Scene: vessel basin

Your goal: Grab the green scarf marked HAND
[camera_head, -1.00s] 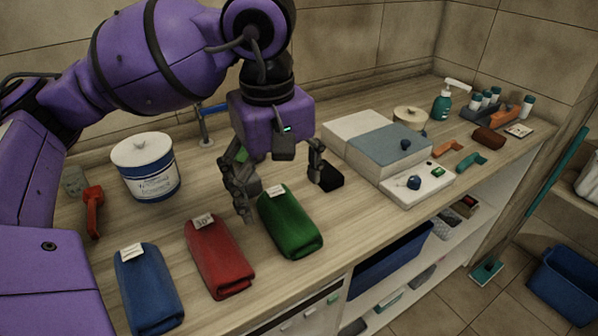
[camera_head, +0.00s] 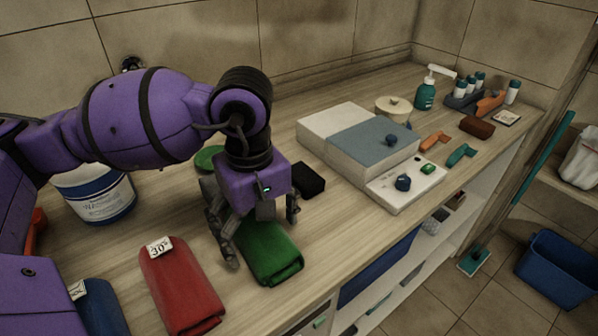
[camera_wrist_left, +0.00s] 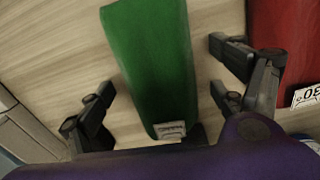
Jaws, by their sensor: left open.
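The green scarf (camera_head: 269,252) lies folded on the wooden counter, to the right of the red one. In the left wrist view the green scarf (camera_wrist_left: 152,62) runs between the open fingers, with its white tag (camera_wrist_left: 171,129) at the near end; the tag's writing is too small to read. My left gripper (camera_head: 258,232) is open above the scarf, its fingers on either side of it; in the wrist view the gripper (camera_wrist_left: 165,100) shows gaps between both fingers and the cloth. The gripper hides the scarf's tagged end in the head view. My right gripper is not in view.
A red folded cloth (camera_head: 181,287) tagged 30° and a blue one (camera_head: 101,309) lie to the left. A white-and-blue tub (camera_head: 95,193) stands behind. A black block (camera_head: 309,180) and a grey-blue box (camera_head: 374,150) are to the right.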

